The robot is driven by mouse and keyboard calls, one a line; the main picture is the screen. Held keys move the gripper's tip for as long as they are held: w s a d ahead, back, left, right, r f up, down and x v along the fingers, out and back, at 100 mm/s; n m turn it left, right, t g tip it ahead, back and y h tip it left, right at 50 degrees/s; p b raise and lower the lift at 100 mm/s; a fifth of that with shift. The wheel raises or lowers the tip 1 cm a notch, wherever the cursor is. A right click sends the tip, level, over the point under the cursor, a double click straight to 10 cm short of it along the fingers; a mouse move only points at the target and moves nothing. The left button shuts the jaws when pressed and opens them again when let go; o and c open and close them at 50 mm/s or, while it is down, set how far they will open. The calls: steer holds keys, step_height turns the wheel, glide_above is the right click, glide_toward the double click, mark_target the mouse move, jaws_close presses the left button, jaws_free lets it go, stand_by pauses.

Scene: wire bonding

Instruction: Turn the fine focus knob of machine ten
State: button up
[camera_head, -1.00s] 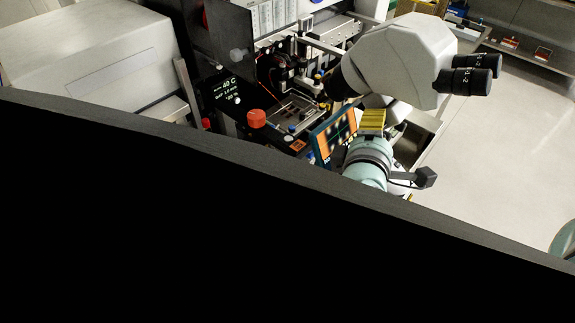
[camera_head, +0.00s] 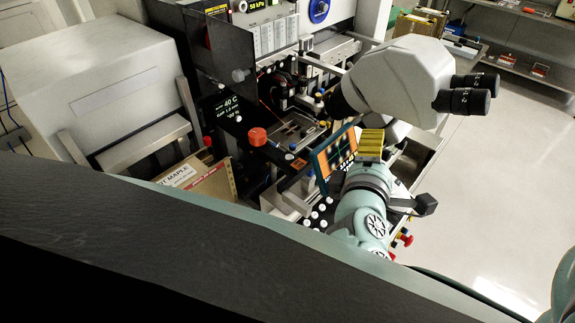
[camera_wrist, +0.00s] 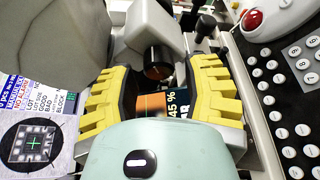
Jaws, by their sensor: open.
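The bonding machine's grey-white microscope (camera_head: 392,72) stands at the upper middle of the head view, its two black eyepieces pointing right. In the wrist view, a dark round knob (camera_wrist: 158,62) with an orange mark shows on a grey housing (camera_wrist: 153,24), beyond and between my fingers. I cannot tell whether it is the fine focus knob. My gripper (camera_head: 371,143), with yellow ribbed fingers, is below the microscope and beside the tilted monitor (camera_head: 336,154). In the wrist view my gripper (camera_wrist: 160,85) is open, with a finger on each side of the knob's line and nothing visibly held.
A red knob (camera_head: 257,137) stands on the machine front, left of the monitor. A keypad (camera_wrist: 290,100) and red trackball (camera_wrist: 252,20) lie right of my fingers. A cardboard box (camera_head: 205,183) sits below the grey cabinet (camera_head: 95,85). Open floor lies right.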

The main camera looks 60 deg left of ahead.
steer(key=shift+v, duration=3)
